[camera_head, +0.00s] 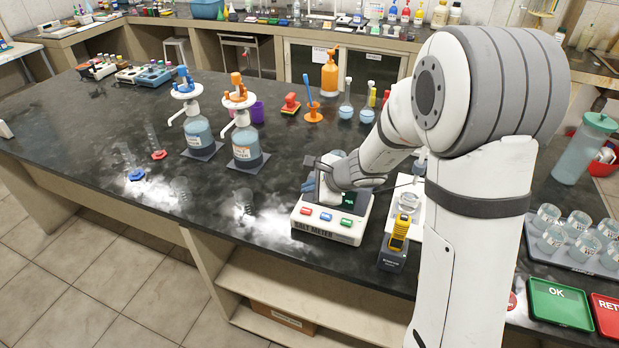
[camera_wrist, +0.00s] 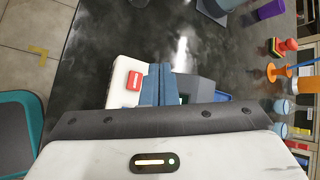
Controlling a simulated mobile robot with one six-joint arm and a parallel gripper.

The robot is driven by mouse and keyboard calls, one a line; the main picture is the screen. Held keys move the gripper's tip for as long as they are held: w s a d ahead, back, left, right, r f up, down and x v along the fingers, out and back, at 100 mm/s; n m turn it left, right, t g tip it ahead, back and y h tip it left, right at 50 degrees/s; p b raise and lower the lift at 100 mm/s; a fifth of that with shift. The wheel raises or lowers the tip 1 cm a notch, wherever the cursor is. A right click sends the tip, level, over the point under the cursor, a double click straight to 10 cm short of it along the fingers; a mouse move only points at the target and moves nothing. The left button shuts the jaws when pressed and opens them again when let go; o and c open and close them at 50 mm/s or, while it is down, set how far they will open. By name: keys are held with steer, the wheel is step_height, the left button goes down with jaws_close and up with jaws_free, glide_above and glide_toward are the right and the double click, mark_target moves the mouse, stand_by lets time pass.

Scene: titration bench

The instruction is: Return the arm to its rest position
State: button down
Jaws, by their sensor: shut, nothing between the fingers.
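My arm reaches from the right of the head view down over the bench. My gripper (camera_head: 312,184) is above the white salt meter (camera_head: 327,229), at its back left, with its blue fingertips partly hidden by the wrist. In the wrist view the blue fingers (camera_wrist: 160,84) lie together, shut and empty, with the white meter and its red button (camera_wrist: 133,81) just beyond them. I cannot tell whether the fingertips touch the meter.
A yellow and grey device (camera_head: 396,243) stands right of the meter. Two dispenser bottles (camera_head: 199,132) (camera_head: 246,145) stand to the left, near clear glassware. A beaker tray (camera_head: 577,258), a green OK tray (camera_head: 560,303) and a red tray (camera_head: 607,316) are at right.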

steer(key=s+d+r+n+g+h, duration=0.1)
steer(key=s+d+r+n, duration=0.4)
steer(key=s, duration=0.4)
steer(key=s+d+r+n+g+h, duration=0.1)
steer(key=s+d+r+n+h, duration=0.15)
steer(key=s+r+n, duration=0.5)
steer(key=s+d+n+h, duration=0.3)
steer(key=s+d+n, duration=0.1)
steer(key=s+d, duration=0.4)
steer(key=shift+s+d+f+h, duration=0.3)
steer(key=shift+s+h, duration=0.05)
steer(key=shift+s, duration=0.35)
